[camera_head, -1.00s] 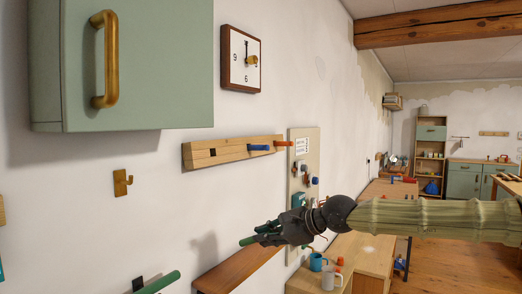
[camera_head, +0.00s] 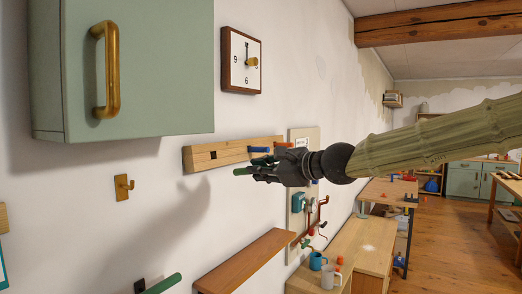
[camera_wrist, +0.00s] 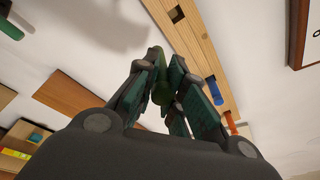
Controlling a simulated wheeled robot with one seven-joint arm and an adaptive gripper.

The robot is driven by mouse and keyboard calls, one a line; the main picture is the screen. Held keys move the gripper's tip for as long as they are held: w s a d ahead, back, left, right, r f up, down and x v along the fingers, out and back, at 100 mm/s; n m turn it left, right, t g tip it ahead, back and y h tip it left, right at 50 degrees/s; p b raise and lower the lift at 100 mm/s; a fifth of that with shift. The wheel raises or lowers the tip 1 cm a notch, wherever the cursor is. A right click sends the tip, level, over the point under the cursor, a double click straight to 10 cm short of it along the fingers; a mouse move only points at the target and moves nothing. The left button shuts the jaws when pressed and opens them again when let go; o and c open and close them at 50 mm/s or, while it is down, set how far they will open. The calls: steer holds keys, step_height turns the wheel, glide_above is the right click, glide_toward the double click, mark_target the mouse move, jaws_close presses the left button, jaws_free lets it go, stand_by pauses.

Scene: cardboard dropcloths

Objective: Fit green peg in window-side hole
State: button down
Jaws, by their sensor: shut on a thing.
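A wooden rail (camera_head: 232,150) is fixed to the white wall, and it also shows in the wrist view (camera_wrist: 196,42). Near its left end is an empty dark square hole (camera_head: 212,155), also seen in the wrist view (camera_wrist: 177,14). A blue peg (camera_head: 259,149) sticks out farther right, with an orange peg (camera_head: 283,144) beyond it. My gripper (camera_head: 260,172) is shut on a green peg (camera_head: 242,171), just below and in front of the rail. In the wrist view the green peg (camera_wrist: 160,88) sits between the fingers, apart from the hole. No window shows.
A green cabinet (camera_head: 160,70) with a brass handle juts out at upper left. A brass hook (camera_head: 123,187) is on the wall left of the rail.

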steer(key=shift+t+y, duration=0.3)
steer(key=r, duration=0.4)
steer(key=shift+s+r, duration=0.4)
steer(key=shift+r+n+g+y+p, duration=0.2)
steer(key=shift+n+g+y+p, duration=0.35)
steer(key=shift+p, duration=1.25)
steer(key=shift+w+a+f+n+b, duration=0.15)
steer(key=shift+a+f+n+b, duration=0.1)
steer(key=shift+f+b, duration=0.2)
steer(key=shift+b+x, duration=1.4)
steer(key=shift+x, duration=1.2)
steer(key=shift+a+r, duration=0.1)
steer(key=shift+r, duration=0.05)
steer(key=shift+b, duration=0.7)
steer(key=shift+s+b+x, duration=0.2)
steer(key=shift+b+x, duration=0.7)
steer(key=shift+x, duration=1.4)
